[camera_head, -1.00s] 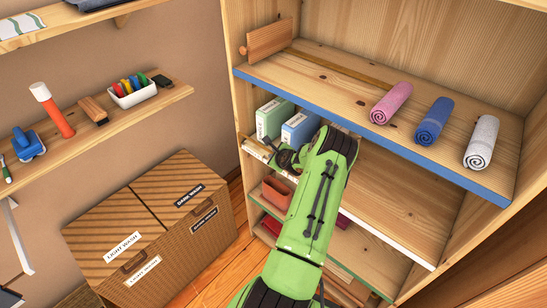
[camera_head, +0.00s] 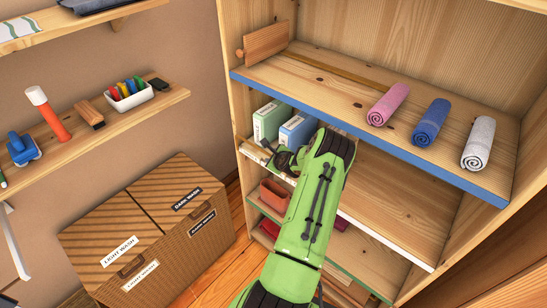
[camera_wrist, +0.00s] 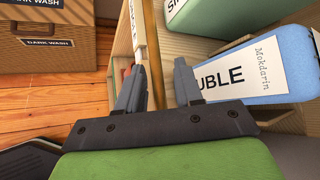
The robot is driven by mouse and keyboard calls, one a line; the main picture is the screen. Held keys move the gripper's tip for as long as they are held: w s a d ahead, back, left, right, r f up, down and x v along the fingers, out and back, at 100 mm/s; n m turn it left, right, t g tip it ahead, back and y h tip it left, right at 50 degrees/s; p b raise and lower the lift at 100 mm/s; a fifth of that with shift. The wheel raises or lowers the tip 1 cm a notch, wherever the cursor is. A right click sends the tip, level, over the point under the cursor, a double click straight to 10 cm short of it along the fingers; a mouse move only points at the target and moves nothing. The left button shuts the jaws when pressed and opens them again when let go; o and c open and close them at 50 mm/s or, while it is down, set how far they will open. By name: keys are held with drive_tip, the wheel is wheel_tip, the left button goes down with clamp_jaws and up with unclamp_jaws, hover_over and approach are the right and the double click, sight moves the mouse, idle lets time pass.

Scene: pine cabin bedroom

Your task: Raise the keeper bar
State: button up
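A thin brown wooden bar (camera_wrist: 151,45), which looks like the keeper bar, runs along the front of the middle shelf before the boxes. In the wrist view it passes between my fingers. My gripper (camera_wrist: 158,88) is open, one finger on each side of the bar, with a clear gap on the right side; I cannot tell whether the left finger touches it. In the head view my gripper (camera_head: 287,160) is at the middle shelf's front, partly hidden by my green arm. A green box (camera_head: 268,122) and a blue box (camera_head: 297,130) stand behind the bar.
The blue-edged shelf (camera_head: 350,133) is just above my arm and carries rolled pink (camera_head: 388,104), blue (camera_head: 431,122) and white (camera_head: 479,142) towels. A terracotta pot (camera_head: 273,194) sits below. A laundry hamper (camera_head: 150,235) stands at left.

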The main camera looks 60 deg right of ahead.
drive_tip(key=v, duration=1.5)
drive_tip(key=shift+a+r+b, duration=0.25)
drive_tip(key=shift+b, duration=0.15)
drive_tip(key=shift+s, duration=0.1)
